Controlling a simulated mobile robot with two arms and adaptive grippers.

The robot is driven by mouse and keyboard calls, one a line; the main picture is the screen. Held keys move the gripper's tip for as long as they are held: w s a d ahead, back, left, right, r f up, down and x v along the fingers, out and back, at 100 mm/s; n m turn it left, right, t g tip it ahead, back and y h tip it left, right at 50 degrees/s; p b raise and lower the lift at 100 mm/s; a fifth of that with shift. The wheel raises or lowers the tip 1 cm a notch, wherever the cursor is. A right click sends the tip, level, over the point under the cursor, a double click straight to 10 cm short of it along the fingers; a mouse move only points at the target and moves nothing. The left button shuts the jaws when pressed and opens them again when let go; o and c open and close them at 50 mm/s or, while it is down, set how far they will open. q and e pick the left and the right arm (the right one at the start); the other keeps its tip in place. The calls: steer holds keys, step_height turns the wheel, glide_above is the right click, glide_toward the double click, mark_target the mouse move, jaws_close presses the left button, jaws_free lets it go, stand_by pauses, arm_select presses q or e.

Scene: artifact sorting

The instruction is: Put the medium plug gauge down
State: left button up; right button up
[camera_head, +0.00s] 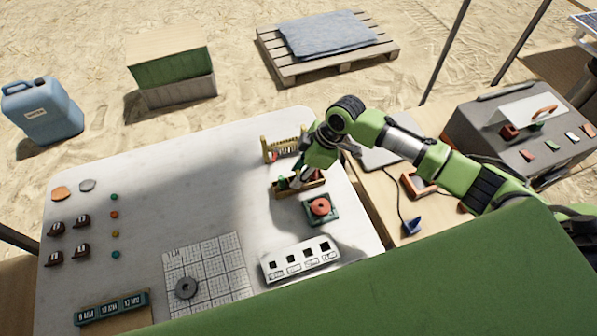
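My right gripper (299,180) comes in from the right and points down over a small wooden holder (303,192) near the table's right side. A green piece (282,183) shows at the holder's left end and reddish pieces show at its right end, partly behind the gripper. These may be the plug gauges, but they are too small to tell which is the medium one. The gripper hides the middle of the holder, and I cannot see whether its fingers are closed on a gauge. My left gripper is not in view.
A wooden rack (283,145) stands just behind the holder. A green tray (334,214) with an orange-red round piece is in front of it. A white block with square holes (300,260) and a gridded sheet (215,262) with a grey ring lie nearer. The table's middle is clear.

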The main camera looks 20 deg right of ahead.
steer(key=v, duration=1.2)
steer(key=shift+r+b, duration=0.15)
steer(key=shift+b, duration=0.3)
